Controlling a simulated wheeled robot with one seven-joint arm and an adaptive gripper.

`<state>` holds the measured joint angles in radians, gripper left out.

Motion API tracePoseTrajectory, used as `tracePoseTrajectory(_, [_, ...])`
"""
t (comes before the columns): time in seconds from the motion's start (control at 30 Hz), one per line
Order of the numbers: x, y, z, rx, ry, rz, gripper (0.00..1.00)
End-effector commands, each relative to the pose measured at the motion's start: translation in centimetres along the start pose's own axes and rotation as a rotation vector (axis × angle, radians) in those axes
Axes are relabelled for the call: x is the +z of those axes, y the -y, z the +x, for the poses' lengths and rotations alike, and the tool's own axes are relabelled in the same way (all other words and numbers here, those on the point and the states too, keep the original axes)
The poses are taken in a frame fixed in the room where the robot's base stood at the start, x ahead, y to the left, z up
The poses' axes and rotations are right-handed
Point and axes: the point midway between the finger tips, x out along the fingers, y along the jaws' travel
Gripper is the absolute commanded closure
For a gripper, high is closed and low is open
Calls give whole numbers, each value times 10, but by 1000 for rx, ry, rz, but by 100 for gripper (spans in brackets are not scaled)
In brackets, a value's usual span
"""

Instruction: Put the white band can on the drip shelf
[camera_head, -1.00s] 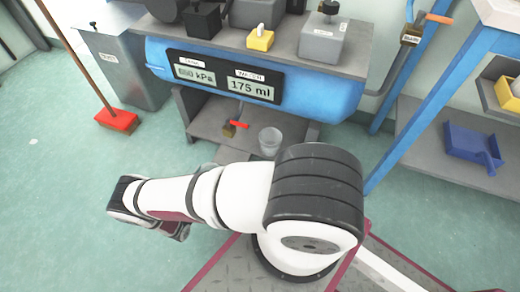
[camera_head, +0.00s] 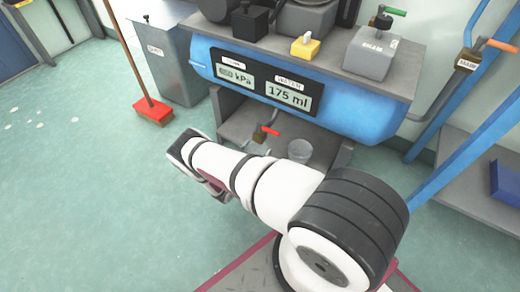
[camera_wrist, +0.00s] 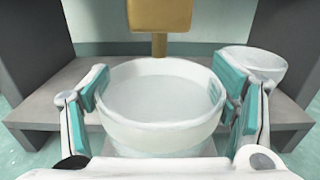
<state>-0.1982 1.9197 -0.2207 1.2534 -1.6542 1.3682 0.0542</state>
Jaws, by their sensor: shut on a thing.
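My gripper (camera_wrist: 162,92) is shut on a pale, round, open-topped can (camera_wrist: 160,128), with a teal-padded finger on each side. I take it for the white band can; no separate band stands out. The can is upright, and its inside looks pale and smooth. The grey drip shelf (camera_wrist: 40,112) lies around and behind it, and shows in the head view (camera_head: 236,124) under the blue tank. I cannot tell whether the can touches the shelf. In the head view my arm hides most of the gripper and can.
A brass tap (camera_wrist: 160,18) stands just beyond and above the held can; its red lever (camera_head: 271,132) shows in the head view. A second clear cup (camera_head: 300,150) stands on the shelf to the right, close to my right finger. Grey side walls flank the shelf.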

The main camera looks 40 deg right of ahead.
Motion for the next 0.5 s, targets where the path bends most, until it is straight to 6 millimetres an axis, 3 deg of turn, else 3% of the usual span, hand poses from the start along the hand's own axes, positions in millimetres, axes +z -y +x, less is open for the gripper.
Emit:
tracePoseTrajectory(0.13, [-2, 1, 28, -3, 1, 1, 67])
tracePoseTrajectory(0.23, [-14, 0, 24, -1, -1, 1, 67])
tracePoseTrajectory(0.5, [-15, 0, 24, 1, 0, 1, 67])
